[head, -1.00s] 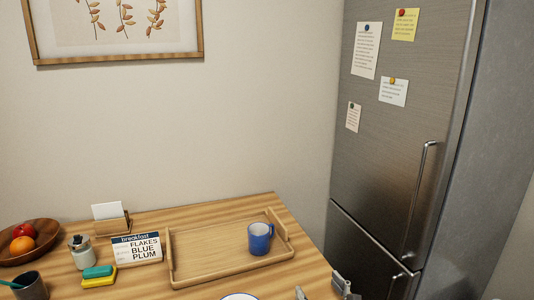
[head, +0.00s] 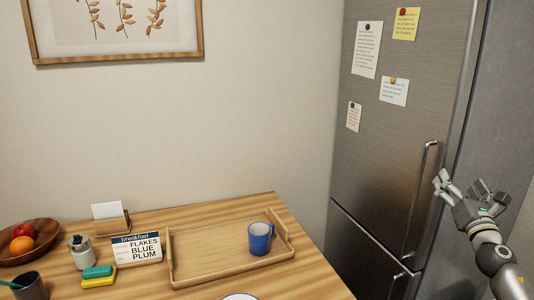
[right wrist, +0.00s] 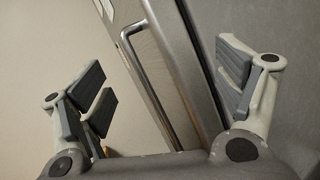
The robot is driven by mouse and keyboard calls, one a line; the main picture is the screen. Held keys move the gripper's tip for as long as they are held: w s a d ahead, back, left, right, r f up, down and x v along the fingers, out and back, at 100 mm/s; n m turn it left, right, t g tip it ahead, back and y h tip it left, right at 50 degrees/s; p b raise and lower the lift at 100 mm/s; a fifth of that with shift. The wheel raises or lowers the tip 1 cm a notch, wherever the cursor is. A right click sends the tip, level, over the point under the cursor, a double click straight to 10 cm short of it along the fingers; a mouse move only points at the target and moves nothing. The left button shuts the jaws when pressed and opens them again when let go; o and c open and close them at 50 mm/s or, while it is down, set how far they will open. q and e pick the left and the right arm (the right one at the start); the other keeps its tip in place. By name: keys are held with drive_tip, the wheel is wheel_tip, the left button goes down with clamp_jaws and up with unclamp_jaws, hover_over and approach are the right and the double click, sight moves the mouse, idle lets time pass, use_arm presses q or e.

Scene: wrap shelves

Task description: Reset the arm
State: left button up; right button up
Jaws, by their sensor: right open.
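My right gripper (head: 462,188) is raised at the right side of the head view, in front of the fridge's right edge. Its fingers are spread and empty. In the right wrist view its two fingers (right wrist: 165,85) stand wide apart with nothing between them but the view of the fridge handle (right wrist: 155,60) beyond. I cannot tell whether the gripper touches the fridge. My left gripper is not in view.
A wooden table holds a tray (head: 190,270) with a blue mug (head: 260,238), a breakfast sign (head: 137,248), a fruit bowl (head: 12,257), sponges (head: 98,275) and a dark cup (head: 30,287). The steel fridge (head: 385,150) stands right of the table.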

wheel_tip(320, 180, down, 29)
drive_tip(key=s+a+m+g, duration=0.2)
drive_tip(key=m+g, duration=0.4)
drive_tip(key=m, duration=2.1)
drive_tip(key=s+a+f+g+y, duration=0.1)
drive_tip(key=s+a+f+g, duration=0.15)
drive_tip(key=s+f, duration=0.45)
drive_tip(key=s+a+f+g, duration=0.1)
drive_tip(key=s+a+f, duration=0.25)
drive_tip(key=f, duration=0.75)
drive_tip(key=s+a+f+g+y, duration=0.1)
drive_tip(key=s+a+f+g, duration=0.1)
drive_tip(key=s+f, duration=0.5)
drive_tip(key=s+a+f+m+g+y, duration=0.1)
drive_tip(key=s+a+f+g, duration=0.35)
drive_tip(key=s+f, duration=0.8)
drive_tip(key=s+a+f+g+y, duration=0.15)
drive_tip(key=s+a+f, duration=0.65)
drive_tip(key=s, duration=0.8)
drive_tip(key=s+a+f+g, duration=0.1)
drive_tip(key=s+a+f, duration=0.15)
drive_tip(key=s, duration=0.55)
drive_tip(key=s+a+f+g, duration=0.2)
drive_tip(key=s+a, duration=0.1)
drive_tip(key=s, duration=0.5)
drive_tip(key=shift+m, duration=0.3)
drive_tip(key=r+p, duration=0.4)
drive_tip(key=shift+w+d+r, duration=0.2)
drive_tip(key=shift+d+r, duration=0.05)
drive_tip(key=shift+r, duration=0.1)
